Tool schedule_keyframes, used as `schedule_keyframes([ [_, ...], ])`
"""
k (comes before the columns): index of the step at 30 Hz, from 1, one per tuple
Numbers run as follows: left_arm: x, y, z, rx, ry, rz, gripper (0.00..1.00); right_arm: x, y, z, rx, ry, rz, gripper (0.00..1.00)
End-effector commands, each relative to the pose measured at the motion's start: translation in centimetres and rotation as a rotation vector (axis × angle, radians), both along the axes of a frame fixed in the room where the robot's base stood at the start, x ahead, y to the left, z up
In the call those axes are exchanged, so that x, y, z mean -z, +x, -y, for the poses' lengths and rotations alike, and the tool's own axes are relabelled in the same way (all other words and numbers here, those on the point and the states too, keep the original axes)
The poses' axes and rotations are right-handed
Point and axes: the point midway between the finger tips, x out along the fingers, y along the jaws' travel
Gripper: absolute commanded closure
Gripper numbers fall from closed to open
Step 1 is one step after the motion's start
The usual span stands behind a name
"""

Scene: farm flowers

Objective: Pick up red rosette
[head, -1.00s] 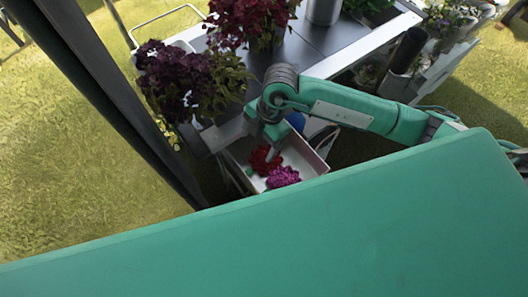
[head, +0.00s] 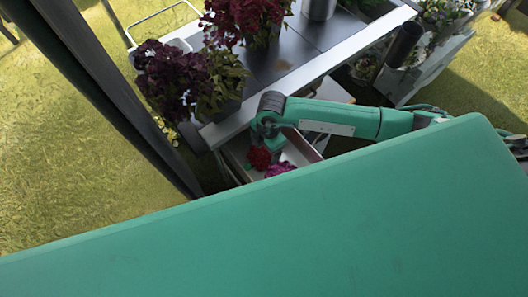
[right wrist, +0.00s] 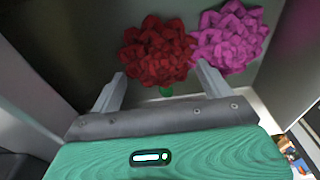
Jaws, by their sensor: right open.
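The red rosette (right wrist: 158,50) lies in a light-walled box or drawer, beside a magenta rosette (right wrist: 228,38) that touches or nearly touches it. In the head view the red rosette (head: 259,158) shows at the left of the magenta one (head: 280,169). My right gripper (right wrist: 163,80) is open, its fingers pointing at the red rosette, one at either side of its near edge. In the head view my right gripper (head: 268,150) reaches down into the box. My left gripper is not in view.
The box wall (head: 302,145) stands close to the right of the gripper. A table (head: 315,55) with potted dark purple flowers (head: 168,80) and red flowers (head: 240,20) is just beyond. A dark post (head: 110,90) is at the left.

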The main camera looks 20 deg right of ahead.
Motion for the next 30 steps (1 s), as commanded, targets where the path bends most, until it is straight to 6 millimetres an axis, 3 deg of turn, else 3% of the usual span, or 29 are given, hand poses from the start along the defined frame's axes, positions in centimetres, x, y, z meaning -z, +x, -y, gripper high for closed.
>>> schedule_keyframes([
  [6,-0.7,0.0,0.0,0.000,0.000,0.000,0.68,2.6,0.0,-0.2,0.000,0.000,-0.002,0.20],
  [14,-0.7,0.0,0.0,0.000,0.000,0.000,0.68,2.9,0.0,-0.2,-0.001,0.001,0.000,0.20],
  [21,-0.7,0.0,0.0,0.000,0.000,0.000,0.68,2.9,0.0,-0.2,0.000,0.001,0.000,0.65],
  [30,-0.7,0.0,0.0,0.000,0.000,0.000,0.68,2.8,0.0,-0.2,-0.001,0.001,0.000,0.68],
])
